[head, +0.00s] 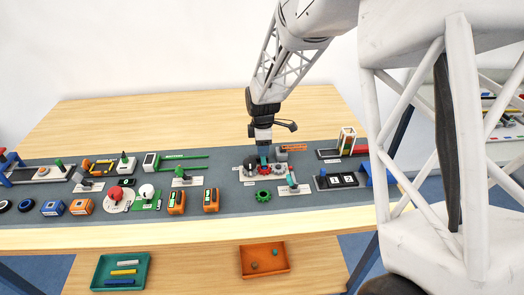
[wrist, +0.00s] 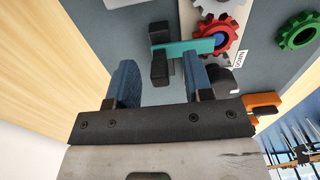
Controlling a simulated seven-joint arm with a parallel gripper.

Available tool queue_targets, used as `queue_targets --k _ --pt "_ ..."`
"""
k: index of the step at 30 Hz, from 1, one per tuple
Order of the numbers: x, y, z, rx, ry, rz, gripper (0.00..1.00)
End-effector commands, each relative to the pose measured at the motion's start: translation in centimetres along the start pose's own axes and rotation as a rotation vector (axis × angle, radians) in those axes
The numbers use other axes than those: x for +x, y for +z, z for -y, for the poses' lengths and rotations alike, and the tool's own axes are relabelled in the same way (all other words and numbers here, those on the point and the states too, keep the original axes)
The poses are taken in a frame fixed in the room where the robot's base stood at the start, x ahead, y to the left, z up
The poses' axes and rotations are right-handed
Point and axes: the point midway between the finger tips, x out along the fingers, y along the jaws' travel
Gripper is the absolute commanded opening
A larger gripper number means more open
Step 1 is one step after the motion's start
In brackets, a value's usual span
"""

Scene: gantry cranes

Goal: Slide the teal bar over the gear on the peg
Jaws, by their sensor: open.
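The teal bar (wrist: 185,48) shows in the wrist view, running through a dark bracket with two upright blocks (wrist: 160,68). My gripper (wrist: 160,66) is open, with one blue finger on each side of the bracket and nothing visibly held. In the head view my gripper (head: 263,156) is just above the red gear (head: 265,170) and hides the bar.
Grey gears sit beside the red one. A loose green gear (head: 263,196) lies in front. An orange piece (head: 293,148) is behind to the right. A small bracket with a teal part (head: 291,179) stands at right. Several other fixtures fill the grey mat (head: 235,208).

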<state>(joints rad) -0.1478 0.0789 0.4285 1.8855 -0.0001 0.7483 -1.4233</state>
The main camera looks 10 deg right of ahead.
Motion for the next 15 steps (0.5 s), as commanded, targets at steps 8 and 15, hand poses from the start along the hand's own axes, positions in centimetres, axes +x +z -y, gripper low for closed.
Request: queue_targets --k 8,15 --pt "-0.8 0.0 0.0 0.000 0.000 0.000 0.47" --pt "-2.4 0.0 0.0 0.000 0.001 0.000 0.47"
